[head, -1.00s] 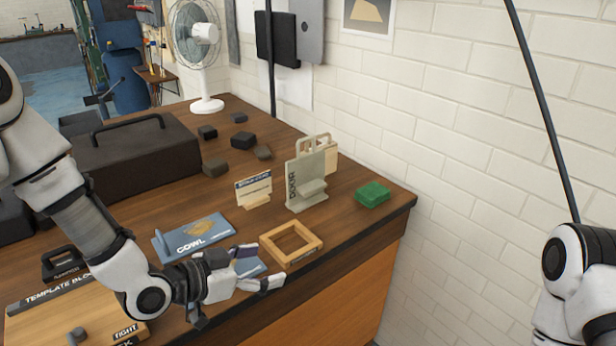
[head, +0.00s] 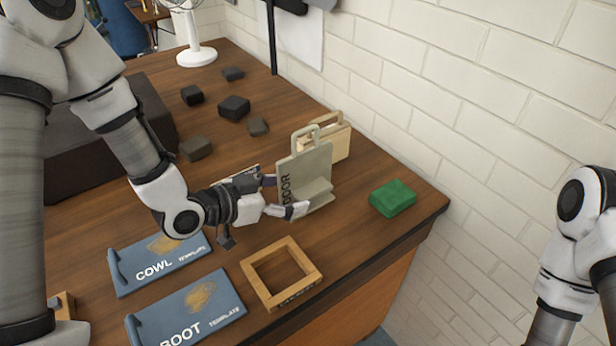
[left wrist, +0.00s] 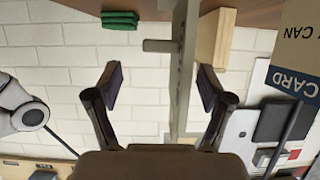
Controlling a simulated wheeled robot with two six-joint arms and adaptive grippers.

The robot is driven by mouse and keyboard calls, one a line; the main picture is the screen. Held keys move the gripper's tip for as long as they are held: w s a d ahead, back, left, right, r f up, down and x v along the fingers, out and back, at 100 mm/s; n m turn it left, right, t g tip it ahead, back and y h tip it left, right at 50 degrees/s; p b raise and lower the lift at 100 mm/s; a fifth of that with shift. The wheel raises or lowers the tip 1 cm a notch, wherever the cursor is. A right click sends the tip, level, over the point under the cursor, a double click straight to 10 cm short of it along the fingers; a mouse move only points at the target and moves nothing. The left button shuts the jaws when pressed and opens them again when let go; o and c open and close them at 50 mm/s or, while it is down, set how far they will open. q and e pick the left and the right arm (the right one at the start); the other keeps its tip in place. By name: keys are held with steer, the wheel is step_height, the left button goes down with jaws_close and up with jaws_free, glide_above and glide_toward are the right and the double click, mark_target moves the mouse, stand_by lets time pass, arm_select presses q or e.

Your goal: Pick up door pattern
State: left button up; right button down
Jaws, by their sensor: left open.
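The door pattern (head: 312,168) is a pale grey-green upright board with a loop handle on top, a small ledge and the word DOOR on its edge. It stands on the wooden bench near the wall. My left gripper (head: 279,196) is open at its near left edge. My right gripper is not in view.
A wooden pattern (head: 341,142) with a handle stands close behind the door pattern. A green block (head: 392,198) lies to its right. A wooden frame (head: 309,275), blue COWL (head: 125,278) and BOOT (head: 150,335) templates lie in front. Several dark blocks lie behind.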

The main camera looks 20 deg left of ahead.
mark_target(305, 190)
arm_select(q)
steer(key=x, duration=0.3)
steer(key=p+x, duration=0.1)
steer(key=x, duration=0.1)
steer(key=shift+w+a+f, duration=0.2)
steer(key=shift+w+f, duration=0.15)
steer(key=shift+f, duration=0.05)
steer(key=shift+w+d, duration=0.15)
steer(key=shift+d, duration=0.05)
steer(key=shift+a, duration=0.1)
steer(key=c, duration=1.1)
steer(key=shift+c, duration=1.3)
